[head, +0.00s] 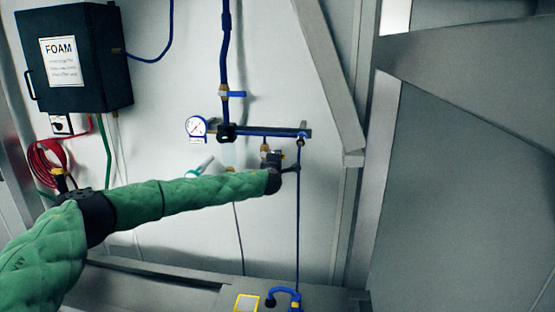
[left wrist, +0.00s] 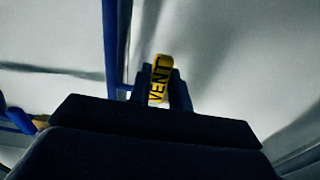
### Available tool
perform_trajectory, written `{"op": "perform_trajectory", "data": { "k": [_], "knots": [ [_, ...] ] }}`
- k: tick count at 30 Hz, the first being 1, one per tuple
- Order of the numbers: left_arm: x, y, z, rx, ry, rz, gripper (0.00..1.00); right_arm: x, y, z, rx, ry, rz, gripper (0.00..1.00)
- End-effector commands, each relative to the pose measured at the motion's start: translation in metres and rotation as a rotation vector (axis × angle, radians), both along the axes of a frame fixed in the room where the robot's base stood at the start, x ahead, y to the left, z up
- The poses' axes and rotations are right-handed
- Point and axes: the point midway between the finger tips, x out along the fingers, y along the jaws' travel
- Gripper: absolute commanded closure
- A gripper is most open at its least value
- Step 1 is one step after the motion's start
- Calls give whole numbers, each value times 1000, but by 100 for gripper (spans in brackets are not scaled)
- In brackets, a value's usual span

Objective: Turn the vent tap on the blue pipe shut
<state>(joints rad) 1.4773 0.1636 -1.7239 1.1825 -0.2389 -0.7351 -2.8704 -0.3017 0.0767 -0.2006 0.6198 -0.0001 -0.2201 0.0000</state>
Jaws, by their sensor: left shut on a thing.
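The vent tap's yellow handle, marked VENT (left wrist: 160,79), sits between the two dark fingertips of my left gripper (left wrist: 162,88). In the head view my left gripper (head: 284,164) is at the wall, just under the right part of the horizontal blue pipe (head: 265,134). It is shut on the yellow handle. The gripper hides the handle and most of the tap's body in the head view. A thin blue pipe (head: 298,220) runs down just right of the gripper. My right gripper is not in view.
A pressure gauge (head: 196,127) is at the pipe's left end. A valve with a blue lever (head: 236,94) is on the vertical pipe above. A black FOAM box (head: 75,60) and a red coiled hose (head: 45,160) are at the left. A slanted grey beam (head: 328,75) stands right.

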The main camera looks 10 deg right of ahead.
Motion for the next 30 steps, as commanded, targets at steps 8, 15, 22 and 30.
{"op": "perform_trajectory", "data": {
  "k": [8, 15, 22, 30],
  "knots": [
    [-1, -1, -1, 0, 1, -1, 58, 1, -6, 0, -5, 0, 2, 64],
    [-1, 0, -1, -1, 1, -1, 58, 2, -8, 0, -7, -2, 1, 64],
    [-14, 5, -4, -1, 0, -1, 58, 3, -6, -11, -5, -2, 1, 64],
    [-50, 16, -5, -1, 0, -3, 58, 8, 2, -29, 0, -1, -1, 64]
  ]
}}
